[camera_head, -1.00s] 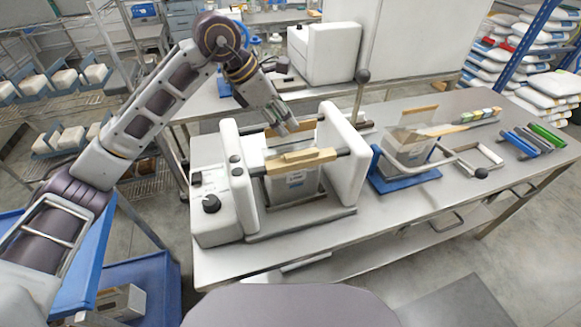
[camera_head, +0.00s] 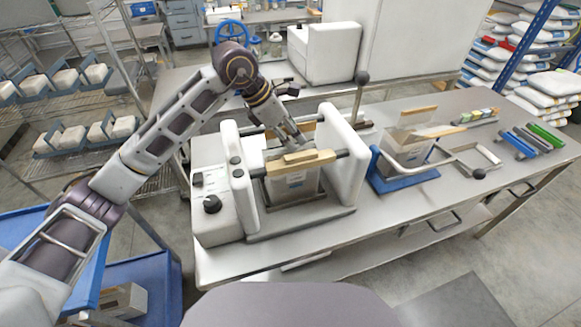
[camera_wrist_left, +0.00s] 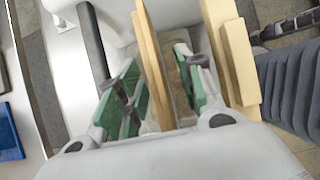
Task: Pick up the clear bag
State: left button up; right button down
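A clear bag (camera_head: 291,184) with a pale label hangs upright in the white sealing machine (camera_head: 240,187), below its wooden front bar (camera_head: 299,161). In the left wrist view, the bag's opening (camera_wrist_left: 179,88) shows between two wooden strips. My left gripper (camera_head: 303,140) reaches down behind the front bar, between the machine's white side plates. In the left wrist view, my left gripper (camera_wrist_left: 160,88) is open, its green-padded fingers apart on either side of a wooden strip (camera_wrist_left: 151,65). Whether the fingers touch the bag is unclear. My right gripper is not in view.
A second clear bag (camera_head: 408,146) stands in a blue holder (camera_head: 405,181) to the right. A tall lever (camera_head: 360,95) rises behind the machine's right plate. Blue and green tools (camera_head: 530,141) lie at the table's right end. The table front (camera_head: 350,235) is clear.

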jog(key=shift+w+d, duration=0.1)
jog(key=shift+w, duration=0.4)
pick_arm(q)
jog(key=c, duration=0.7)
grip_shut()
jog(key=shift+r, duration=0.15)
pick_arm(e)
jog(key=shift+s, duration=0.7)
